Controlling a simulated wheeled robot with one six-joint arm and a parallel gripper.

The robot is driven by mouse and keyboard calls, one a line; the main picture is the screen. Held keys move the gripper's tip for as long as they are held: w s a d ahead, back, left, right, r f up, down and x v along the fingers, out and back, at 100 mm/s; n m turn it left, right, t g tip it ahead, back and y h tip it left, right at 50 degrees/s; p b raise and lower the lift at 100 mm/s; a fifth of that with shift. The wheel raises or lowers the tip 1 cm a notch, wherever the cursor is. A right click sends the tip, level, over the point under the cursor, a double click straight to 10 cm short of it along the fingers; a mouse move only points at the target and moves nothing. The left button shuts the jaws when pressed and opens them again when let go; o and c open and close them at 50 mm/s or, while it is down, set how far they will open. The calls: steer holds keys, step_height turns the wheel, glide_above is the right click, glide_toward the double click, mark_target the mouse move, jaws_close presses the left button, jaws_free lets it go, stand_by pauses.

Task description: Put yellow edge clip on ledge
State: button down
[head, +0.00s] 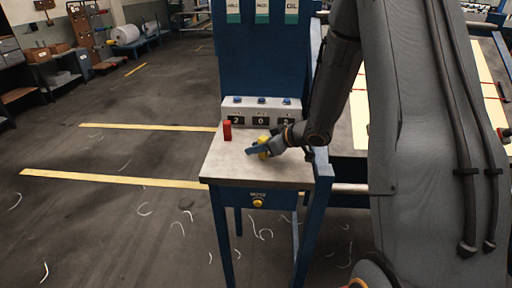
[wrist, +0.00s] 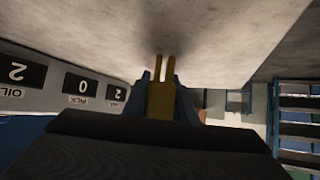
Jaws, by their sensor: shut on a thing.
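My gripper (head: 255,151) is low over the grey ledge (head: 222,166) of a blue stand. It is shut on the yellow edge clip (head: 263,146). In the wrist view the clip (wrist: 160,98) is between the two dark fingers of my gripper (wrist: 160,88), with two prongs pointing away from the wrist, close to the grey surface (wrist: 225,40). I cannot tell whether the prongs touch it. My fingers partly hide the clip in both views.
A red clip (head: 227,130) stands on the ledge left of my gripper. A counter box (head: 262,110) with blue buttons and number windows is at the ledge's back. A drawer with a yellow knob (head: 258,202) is below. The ledge's front left is bare.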

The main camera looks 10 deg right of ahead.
steer(key=shift+f, duration=0.25)
steer(key=c, duration=1.4)
jaws_free()
steer(key=b+v, duration=0.1)
steer(key=v, duration=0.7)
steer(key=shift+a, duration=0.1)
